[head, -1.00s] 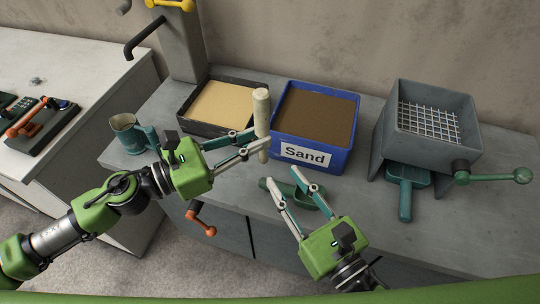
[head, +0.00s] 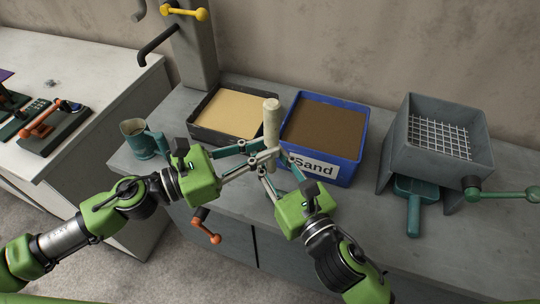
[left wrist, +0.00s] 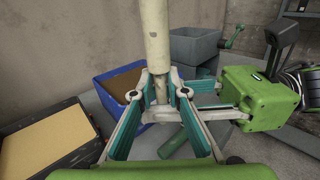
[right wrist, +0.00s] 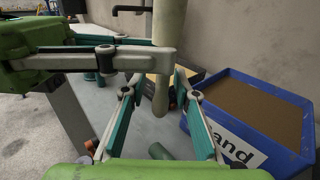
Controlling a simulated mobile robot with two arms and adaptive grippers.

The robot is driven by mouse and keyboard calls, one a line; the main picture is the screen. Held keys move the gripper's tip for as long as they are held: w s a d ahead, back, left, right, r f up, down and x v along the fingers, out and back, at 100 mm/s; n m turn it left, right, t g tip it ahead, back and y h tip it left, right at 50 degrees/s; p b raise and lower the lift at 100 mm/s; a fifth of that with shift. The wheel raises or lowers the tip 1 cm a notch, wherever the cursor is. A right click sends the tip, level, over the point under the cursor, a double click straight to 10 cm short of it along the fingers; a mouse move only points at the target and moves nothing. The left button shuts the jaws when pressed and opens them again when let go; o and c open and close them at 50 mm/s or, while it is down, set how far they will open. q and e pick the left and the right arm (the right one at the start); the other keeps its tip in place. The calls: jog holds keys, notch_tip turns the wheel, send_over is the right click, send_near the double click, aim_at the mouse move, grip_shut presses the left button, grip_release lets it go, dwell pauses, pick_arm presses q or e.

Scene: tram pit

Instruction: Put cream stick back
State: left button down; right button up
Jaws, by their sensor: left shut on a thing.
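The cream stick (head: 271,118) stands about upright in the grasp of my left gripper (head: 268,152), in front of the gap between the two trays. It also shows in the left wrist view (left wrist: 154,35) and the right wrist view (right wrist: 168,35). My left gripper is shut on its lower part. My right gripper (head: 272,163) is close below, its fingers apart. In the right wrist view the stick's lower end hangs between or just beyond these open fingertips (right wrist: 160,95); contact cannot be told.
A black tray of pale sand (head: 197,134) and a blue Sand bin (head: 340,172) stand behind. A teal jug (head: 144,140) is left; a grey sieve box (head: 397,155) with a teal scoop (head: 414,215) is right. A green cylindrical thing (right wrist: 160,152) lies below the grippers.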

grip_shut()
pick_arm(q)
jog(key=c, duration=1.9)
grip_release()
